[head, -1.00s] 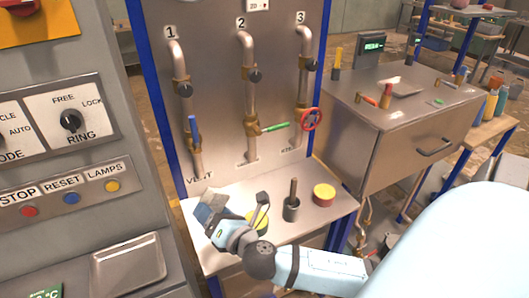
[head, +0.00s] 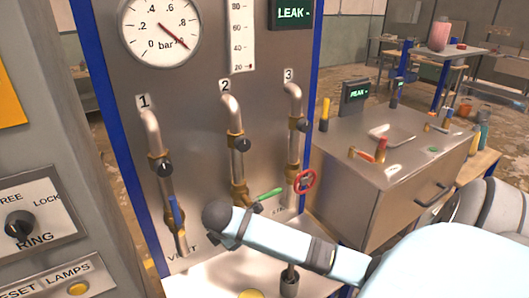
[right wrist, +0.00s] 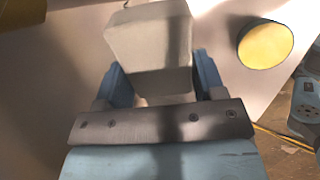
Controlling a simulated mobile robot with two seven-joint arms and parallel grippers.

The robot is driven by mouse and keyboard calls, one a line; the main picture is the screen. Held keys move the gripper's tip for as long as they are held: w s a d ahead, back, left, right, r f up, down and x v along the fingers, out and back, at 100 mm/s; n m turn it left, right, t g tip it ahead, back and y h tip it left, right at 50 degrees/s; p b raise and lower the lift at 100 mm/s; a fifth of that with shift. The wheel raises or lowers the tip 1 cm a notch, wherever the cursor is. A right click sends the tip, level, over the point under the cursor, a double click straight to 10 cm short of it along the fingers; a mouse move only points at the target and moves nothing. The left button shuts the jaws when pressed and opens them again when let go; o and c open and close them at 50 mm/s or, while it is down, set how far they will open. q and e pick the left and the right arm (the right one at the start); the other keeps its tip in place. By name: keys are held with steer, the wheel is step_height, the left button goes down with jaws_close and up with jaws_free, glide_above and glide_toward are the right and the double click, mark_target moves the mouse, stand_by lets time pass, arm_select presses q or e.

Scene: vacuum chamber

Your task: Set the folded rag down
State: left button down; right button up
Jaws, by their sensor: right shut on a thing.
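The folded rag (right wrist: 150,45) shows in the right wrist view as a pale grey, block-like bundle. My right gripper (right wrist: 163,82) is shut on it, with one blue finger on each side. Beyond the rag lies a pale surface; I cannot tell whether the rag touches it. In the head view my right arm reaches in from the right, in front of the pipe panel; the rag and fingertips cannot be made out there.
A yellow-topped round thing (right wrist: 266,44) lies to the right of the rag. In the head view, a dark holder (head: 289,282) stands on the panel's shelf (head: 205,282). Pipes with a blue handle (head: 177,210), green lever (head: 268,194) and red wheel (head: 306,181) rise behind my arm.

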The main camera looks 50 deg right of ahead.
steer(key=shift+s+d+r+m+g+y, duration=0.2)
steer(key=shift+s+d+m+g+y, duration=0.15)
steer(key=shift+g+y, duration=0.35)
steer(key=shift+s+r+m+g+y, duration=0.2)
steer(key=shift+s+m+g+y, duration=0.1)
steer(key=shift+m+y, duration=0.1)
steer(key=shift+s+d+r+g+y+p, duration=0.1)
steer(key=shift+s+r+g+y+p, duration=0.5)
steer(key=shift+r+y, duration=0.3)
steer(key=shift+s+f, duration=0.1)
steer(key=shift+f, duration=0.2)
steer(key=p, duration=0.1)
glide_above(241, 280)
step_height(241, 280, down, 15)
steer(key=shift+r, duration=0.1)
step_height(241, 280, down, 4)
steer(key=shift+r+p, duration=0.1)
steer(key=shift+p, duration=0.3)
steer(key=shift+f, duration=0.25)
steer(key=o, duration=0.9)
steer(key=shift+c, duration=0.2)
